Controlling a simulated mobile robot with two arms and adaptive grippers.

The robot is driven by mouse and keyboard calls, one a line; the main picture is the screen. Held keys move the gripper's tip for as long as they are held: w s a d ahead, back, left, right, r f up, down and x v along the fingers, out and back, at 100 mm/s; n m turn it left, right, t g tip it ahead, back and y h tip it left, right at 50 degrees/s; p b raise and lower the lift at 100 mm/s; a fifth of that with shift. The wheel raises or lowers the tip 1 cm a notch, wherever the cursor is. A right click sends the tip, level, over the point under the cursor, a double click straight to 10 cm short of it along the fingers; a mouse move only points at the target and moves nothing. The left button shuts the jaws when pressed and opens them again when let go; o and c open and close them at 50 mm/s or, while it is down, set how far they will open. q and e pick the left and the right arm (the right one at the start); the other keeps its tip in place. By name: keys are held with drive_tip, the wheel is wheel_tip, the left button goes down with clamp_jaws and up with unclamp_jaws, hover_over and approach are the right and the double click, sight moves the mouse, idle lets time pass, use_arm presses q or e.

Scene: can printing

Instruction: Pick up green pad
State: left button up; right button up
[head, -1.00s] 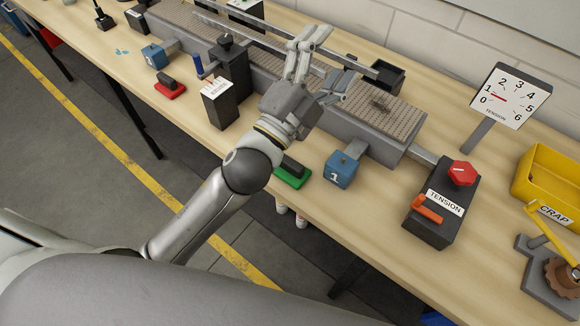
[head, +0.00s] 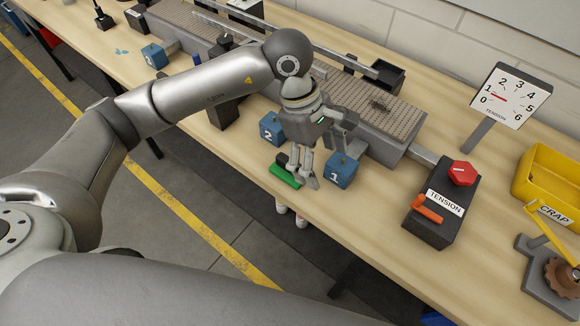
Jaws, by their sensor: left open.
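The green pad (head: 281,177) with a dark handle on top lies near the front edge of the wooden bench, left of the blue block marked 1. My left gripper (head: 305,178) points down just right of the pad, with its fingers apart. The fingers overlap the pad's right end in the picture; I cannot tell whether they touch it. The pad's right part is partly hidden by them. My right gripper is not in view.
Blue block 1 (head: 341,171) stands close right of the fingers, and blue block 2 (head: 271,129) is behind the pad. The grey conveyor bed (head: 385,110) runs behind. The black tension box (head: 430,225) is further right. The front right bench is mostly clear.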

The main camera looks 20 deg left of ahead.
sight(288, 162)
use_arm(q)
drive_tip(key=w+a+y, duration=0.1)
drive_tip(key=a, duration=0.1)
drive_tip(key=w+a+y, duration=0.1)
drive_tip(key=a, duration=0.2)
drive_tip(key=w+a+t+y, duration=0.1)
drive_tip(key=a, duration=0.1)
drive_tip(key=shift+a+r+y, duration=0.2)
drive_tip(key=shift+a+y, duration=0.05)
drive_tip(key=shift+y, duration=0.05)
drive_tip(key=f, duration=0.2)
drive_tip(key=f+p, duration=0.1)
drive_tip(key=f, duration=0.1)
drive_tip(key=shift+w+a+f, duration=0.1)
drive_tip(key=shift+a+f, duration=0.1)
drive_tip(key=shift+f, duration=0.4)
drive_tip(key=shift+d+f+p, duration=0.1)
drive_tip(key=shift+f+p, duration=0.45)
drive_tip(key=shift+p, duration=0.15)
drive_tip(key=f, duration=0.1)
drive_tip(key=f+p, duration=0.1)
drive_tip(key=f, duration=0.1)
drive_tip(key=shift+w+d+f+p, duration=0.1)
drive_tip(key=shift+d+f+p, duration=0.1)
drive_tip(key=shift+f+p, duration=0.1)
drive_tip(key=shift+f, duration=0.4)
drive_tip(key=c, duration=1.1)
drive_tip(key=shift+r, duration=0.1)
